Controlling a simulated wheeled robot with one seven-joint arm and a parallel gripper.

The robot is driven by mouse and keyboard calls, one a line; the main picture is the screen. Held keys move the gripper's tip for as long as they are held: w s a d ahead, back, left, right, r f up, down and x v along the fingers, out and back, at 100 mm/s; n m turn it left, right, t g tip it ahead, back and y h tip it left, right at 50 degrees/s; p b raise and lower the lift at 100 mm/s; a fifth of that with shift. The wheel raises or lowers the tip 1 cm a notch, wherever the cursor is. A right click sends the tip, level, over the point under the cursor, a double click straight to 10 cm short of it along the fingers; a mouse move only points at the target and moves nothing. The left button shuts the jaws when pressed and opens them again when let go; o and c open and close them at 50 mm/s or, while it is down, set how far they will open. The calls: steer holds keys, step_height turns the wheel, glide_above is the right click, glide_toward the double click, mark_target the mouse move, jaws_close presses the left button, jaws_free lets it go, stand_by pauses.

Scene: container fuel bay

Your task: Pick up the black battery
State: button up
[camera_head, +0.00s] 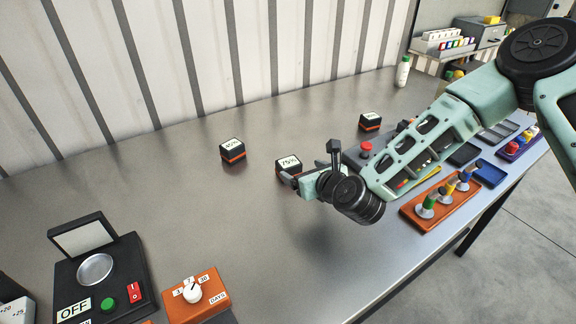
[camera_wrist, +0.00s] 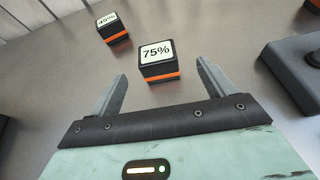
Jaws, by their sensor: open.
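Three black batteries with orange bands and white labels stand on the metal table. One labelled 75% (camera_head: 288,163) is in the middle, just beyond my gripper (camera_head: 291,182). In the wrist view the 75% battery (camera_wrist: 158,60) stands ahead of and between the two open fingers (camera_wrist: 161,88), apart from both. A second battery (camera_head: 232,151) stands to its left; it reads 45% in the wrist view (camera_wrist: 112,28). A third battery (camera_head: 370,121) stands farther back to the right; its label is too small to read. My gripper is open and empty, low over the table.
A black device with a red button (camera_head: 366,148) is right of my gripper. An orange tray (camera_head: 440,208) with several coloured-top items lies under my arm. A black OFF box (camera_head: 128,265) and orange dial box (camera_head: 197,296) stand front left. The left-middle table is clear.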

mark_target(286, 161)
steer(key=p+x, duration=0.1)
steer(key=x, duration=0.3)
steer(key=shift+w+a+f, duration=0.1)
steer(key=shift+w+a, duration=0.05)
steer(key=shift+w, duration=0.15)
steer(key=p+x, duration=0.1)
steer(key=x, duration=0.1)
steer(key=p+x, duration=0.1)
steer(key=x, duration=0.1)
steer(key=shift+a, duration=0.3)
steer(key=shift+w+a+f+p, duration=0.2)
steer(key=shift+w+f+p, duration=0.1)
steer(key=shift+w, duration=0.1)
steer(key=shift+c, duration=0.3)
steer(key=shift+r, duration=0.1)
steer(key=c, duration=1.3)
